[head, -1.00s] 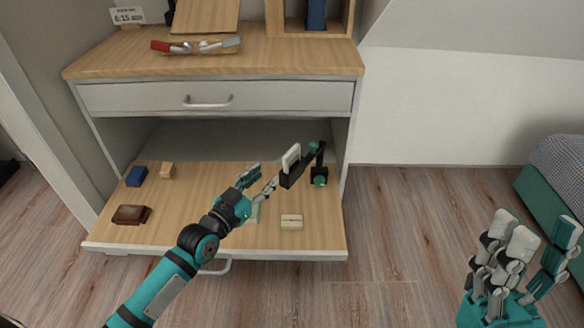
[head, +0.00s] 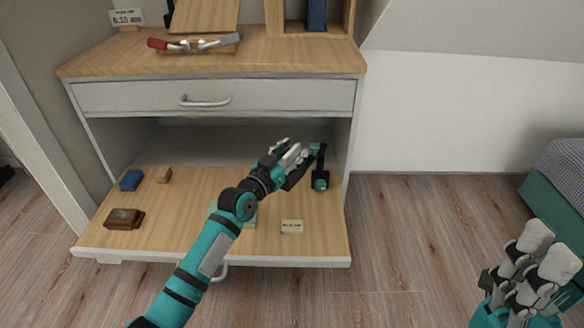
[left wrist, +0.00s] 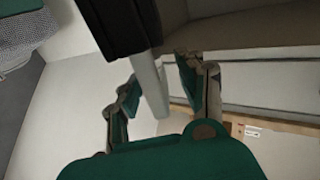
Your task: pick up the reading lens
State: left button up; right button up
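What looks like the reading lens is a black block with a pale bar (head: 291,157), held up on a dark jointed stand (head: 320,168) with green joints, at the right of the pulled-out board. My left gripper (head: 292,153) is at the block and hides much of it. In the left wrist view, the black block (left wrist: 122,22) is above, and its pale bar (left wrist: 149,85) runs down between the spread fingers of my left gripper (left wrist: 158,90). Contact cannot be told. My right gripper (head: 545,262) is open and empty at the lower right, partly cut off.
The board (head: 170,215) carries a blue block (head: 131,180), a small wooden block (head: 164,175), a brown box (head: 124,219) and a cream labelled block (head: 291,227). A drawer (head: 215,98) is above it. Red- and grey-ended tools (head: 195,44) lie on top.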

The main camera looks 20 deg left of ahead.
pick_arm(q)
grip_shut()
jog(key=shift+r, duration=0.1)
dwell(0.3)
